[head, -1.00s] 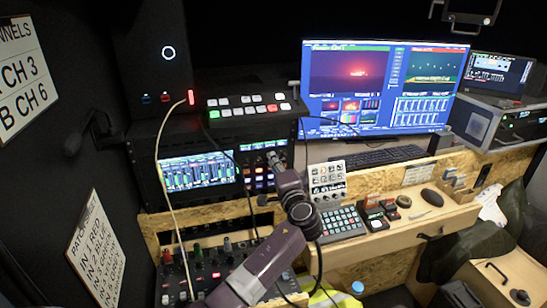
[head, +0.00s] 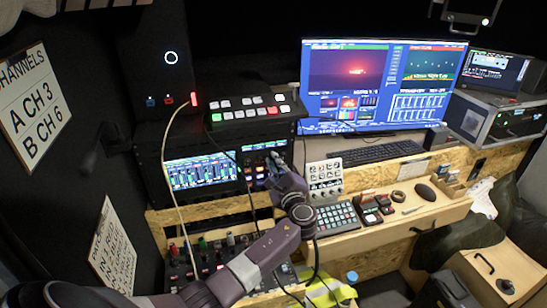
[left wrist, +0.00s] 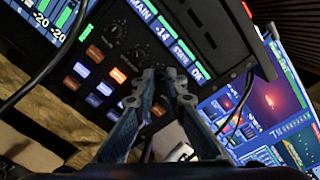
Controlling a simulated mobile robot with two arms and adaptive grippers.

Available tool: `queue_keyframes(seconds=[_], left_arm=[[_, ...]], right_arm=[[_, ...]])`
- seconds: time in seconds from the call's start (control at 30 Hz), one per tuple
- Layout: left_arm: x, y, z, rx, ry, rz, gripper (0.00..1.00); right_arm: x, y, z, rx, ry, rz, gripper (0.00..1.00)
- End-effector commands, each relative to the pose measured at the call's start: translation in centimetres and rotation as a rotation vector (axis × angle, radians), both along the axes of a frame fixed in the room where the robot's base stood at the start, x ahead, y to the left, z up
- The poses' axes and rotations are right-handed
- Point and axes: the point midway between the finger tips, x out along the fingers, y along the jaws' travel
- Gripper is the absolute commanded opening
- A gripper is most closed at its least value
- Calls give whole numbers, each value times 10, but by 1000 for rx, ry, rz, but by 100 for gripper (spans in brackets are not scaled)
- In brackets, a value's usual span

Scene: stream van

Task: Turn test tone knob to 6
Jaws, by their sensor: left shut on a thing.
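A black rack panel (head: 262,150) with a small lit screen, lit buttons and knobs stands left of the monitors. My left gripper (head: 274,160) reaches up to this panel. In the left wrist view its two fingertips (left wrist: 163,76) are close together against the panel, below the small screen reading "MAIN -14". They are shut on a small knob, which they mostly hide; its pointer and label cannot be read. Two other small dark knobs, an upper one (left wrist: 115,29) and a lower one (left wrist: 140,52), show to the left of the fingertips. My right gripper is not in view.
A video switcher (head: 250,111) sits on top of the rack. A mixer with several knobs (head: 210,258) is below, under my left arm. A white knob box (head: 325,178) and a button pad (head: 338,216) stand close on the right. A thin cable hangs in front of the rack.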

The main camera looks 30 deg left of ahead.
Motion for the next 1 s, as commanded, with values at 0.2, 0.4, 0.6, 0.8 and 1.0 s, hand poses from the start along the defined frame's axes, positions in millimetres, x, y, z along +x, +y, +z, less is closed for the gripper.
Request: queue_keyframes(seconds=[0.2, 0.4, 0.6, 0.8, 1.0], left_arm=[[0, -2, -2, 58, 76, -3, 0], [0, -2, -3, 82, 105, -4, 0], [0, -2, -4, 87, 112, -3, 0], [0, -2, -5, 86, 112, -4, 0], [0, -2, -4, 86, 110, -3, 19]], right_arm=[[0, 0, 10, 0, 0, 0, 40], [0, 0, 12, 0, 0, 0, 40], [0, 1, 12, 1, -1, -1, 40], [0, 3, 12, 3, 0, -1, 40], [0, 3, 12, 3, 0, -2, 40]])
